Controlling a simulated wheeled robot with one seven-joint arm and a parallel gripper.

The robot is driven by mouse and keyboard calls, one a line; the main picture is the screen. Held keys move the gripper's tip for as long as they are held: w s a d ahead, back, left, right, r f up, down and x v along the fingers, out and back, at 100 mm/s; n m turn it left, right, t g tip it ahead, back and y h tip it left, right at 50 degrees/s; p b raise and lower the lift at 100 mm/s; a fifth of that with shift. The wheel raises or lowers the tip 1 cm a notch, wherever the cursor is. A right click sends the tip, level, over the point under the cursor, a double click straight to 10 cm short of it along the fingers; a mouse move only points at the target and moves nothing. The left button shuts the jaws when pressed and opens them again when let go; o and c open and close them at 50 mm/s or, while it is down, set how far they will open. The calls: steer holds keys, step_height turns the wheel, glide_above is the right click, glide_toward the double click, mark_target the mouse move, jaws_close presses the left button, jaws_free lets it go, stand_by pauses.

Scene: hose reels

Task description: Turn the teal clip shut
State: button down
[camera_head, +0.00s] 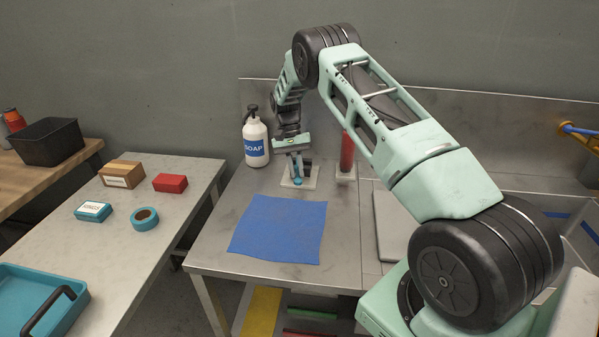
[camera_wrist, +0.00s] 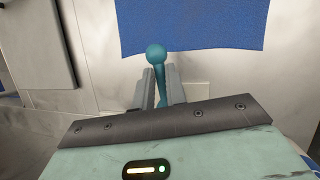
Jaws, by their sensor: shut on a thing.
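The teal clip shows in the wrist view as a round knob on a short bar (camera_wrist: 157,56), pointing toward the blue mat. In the head view a small teal part of the clip (camera_head: 298,181) shows low on a pale base plate (camera_head: 312,183) at the back of the metal bench. My gripper (camera_wrist: 158,88) is shut on the teal clip, with a grey finger on each side of the bar. In the head view my gripper (camera_head: 297,165) reaches down over the plate. The rest of the clip is hidden behind my fingers and the gripper body.
A blue mat (camera_head: 279,230) lies in front of the clip. A white soap bottle (camera_head: 255,140) stands to its left and a red cylinder (camera_head: 347,152) on a pale base to its right. A grey flat panel (camera_head: 393,225) lies further right. A sink is at far right.

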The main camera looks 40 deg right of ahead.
steer(key=shift+w+a+r+m+y, duration=0.15)
steer(key=shift+w+m+y, duration=0.15)
steer(key=shift+m, duration=0.4)
steer(key=c, duration=1.4)
jaws_free()
steer(key=shift+c, duration=0.2)
steer(key=p+v, duration=0.3)
steer(key=v, duration=1.4)
steer(key=shift+r, duration=0.2)
steer(key=shift+s, duration=0.15)
